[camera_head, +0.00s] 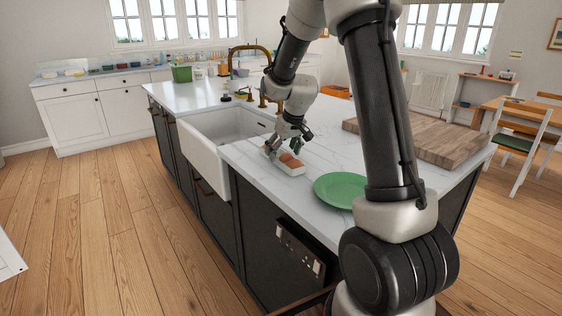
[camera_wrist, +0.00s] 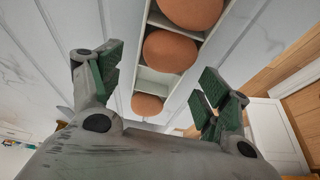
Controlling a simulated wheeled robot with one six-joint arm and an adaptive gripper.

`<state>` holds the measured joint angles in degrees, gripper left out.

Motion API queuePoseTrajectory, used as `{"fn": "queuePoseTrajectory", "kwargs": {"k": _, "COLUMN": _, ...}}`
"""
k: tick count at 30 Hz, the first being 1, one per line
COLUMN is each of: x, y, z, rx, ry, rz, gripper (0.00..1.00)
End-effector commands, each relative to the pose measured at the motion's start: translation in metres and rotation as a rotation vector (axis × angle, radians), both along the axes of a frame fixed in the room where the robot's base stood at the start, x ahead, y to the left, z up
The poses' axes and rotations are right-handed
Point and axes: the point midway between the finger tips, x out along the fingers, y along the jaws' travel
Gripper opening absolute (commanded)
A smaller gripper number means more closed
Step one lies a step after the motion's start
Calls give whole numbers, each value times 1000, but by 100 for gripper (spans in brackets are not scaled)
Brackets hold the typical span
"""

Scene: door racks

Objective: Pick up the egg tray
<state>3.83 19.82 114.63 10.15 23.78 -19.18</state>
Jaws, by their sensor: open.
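The egg tray (camera_head: 292,169) is a small white tray on the marble counter of the island, beside the sink, with brown eggs (camera_head: 290,160) in it. In the wrist view the tray (camera_wrist: 153,79) runs up the middle of the picture, with three brown eggs (camera_wrist: 170,51) showing and its far end cut off at the top edge. My gripper (camera_head: 284,148) is just above the tray in the head view. In the wrist view my gripper (camera_wrist: 155,82) is open, with one green-padded finger on each side of the tray and clear space between pads and tray.
A green plate (camera_head: 340,190) lies on the counter to the right of the tray. A wooden board (camera_head: 430,138) lies behind it. The white sink (camera_head: 205,150) with a brass tap (camera_head: 250,50) is to the left. Bare marble surrounds the tray.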

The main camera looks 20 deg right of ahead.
Motion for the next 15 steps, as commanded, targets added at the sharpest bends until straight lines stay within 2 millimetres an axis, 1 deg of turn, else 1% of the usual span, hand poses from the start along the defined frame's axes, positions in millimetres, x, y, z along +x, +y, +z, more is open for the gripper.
{"fn": "queuePoseTrajectory", "kwargs": {"k": 1, "x": 2, "y": 1, "z": -7, "rx": 0, "ry": 1, "rz": 0, "gripper": 77}}
{"fn": "queuePoseTrajectory", "kwargs": {"k": 4, "x": 6, "y": 1, "z": -14, "rx": 0, "ry": 1, "rz": 1, "gripper": 77}}
{"fn": "queuePoseTrajectory", "kwargs": {"k": 11, "x": 6, "y": 1, "z": -15, "rx": 0, "ry": -1, "rz": 1, "gripper": 77}}
{"fn": "queuePoseTrajectory", "kwargs": {"k": 14, "x": 6, "y": 1, "z": -15, "rx": 0, "ry": -1, "rz": 1, "gripper": 60}}
{"fn": "queuePoseTrajectory", "kwargs": {"k": 15, "x": 6, "y": 1, "z": -15, "rx": 0, "ry": -1, "rz": 1, "gripper": 53}}
